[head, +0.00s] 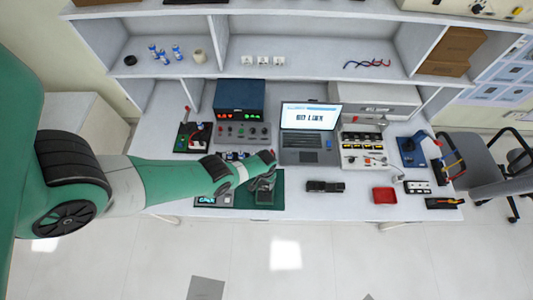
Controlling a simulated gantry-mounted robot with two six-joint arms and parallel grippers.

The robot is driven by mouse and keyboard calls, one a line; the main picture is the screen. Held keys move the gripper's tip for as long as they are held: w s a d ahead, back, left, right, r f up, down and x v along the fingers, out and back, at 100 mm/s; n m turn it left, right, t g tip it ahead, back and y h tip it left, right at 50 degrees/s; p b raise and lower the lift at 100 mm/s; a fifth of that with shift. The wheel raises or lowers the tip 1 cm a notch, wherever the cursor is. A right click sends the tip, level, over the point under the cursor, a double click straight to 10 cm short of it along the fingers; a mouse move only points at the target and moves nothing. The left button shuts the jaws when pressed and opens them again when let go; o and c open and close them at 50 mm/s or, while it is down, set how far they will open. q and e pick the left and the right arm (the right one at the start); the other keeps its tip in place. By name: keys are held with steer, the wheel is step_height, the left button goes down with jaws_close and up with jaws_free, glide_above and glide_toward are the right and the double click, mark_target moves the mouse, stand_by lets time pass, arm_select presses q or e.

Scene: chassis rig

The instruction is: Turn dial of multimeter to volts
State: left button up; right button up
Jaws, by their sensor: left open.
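My left arm reaches in from the left, and my left gripper (264,183) is open over the dark green mat (240,200) at the front of the bench. A small dark grey device (264,198), which may be the multimeter, lies on the mat right below the gripper. The gripper partly covers it, and its dial cannot be made out. I cannot tell whether the fingers touch it. A small unit with a lit display (207,200) lies at the mat's left end. My right gripper is not in view.
A laptop (308,135) and a blue bench instrument (240,97) stand behind the mat. A black device (325,186) and a red tray (384,195) lie to the right. A blue tool stand (411,153) is farther right. Shelves (310,70) span the back.

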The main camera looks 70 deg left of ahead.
mark_target(265, 190)
arm_select(q)
step_height(265, 190, down, 12)
steer(key=b, duration=1)
steer(key=shift+a+r+b, duration=0.1)
steer(key=shift+r+b, duration=0.05)
steer(key=shift+b, duration=0.2)
jaws_close()
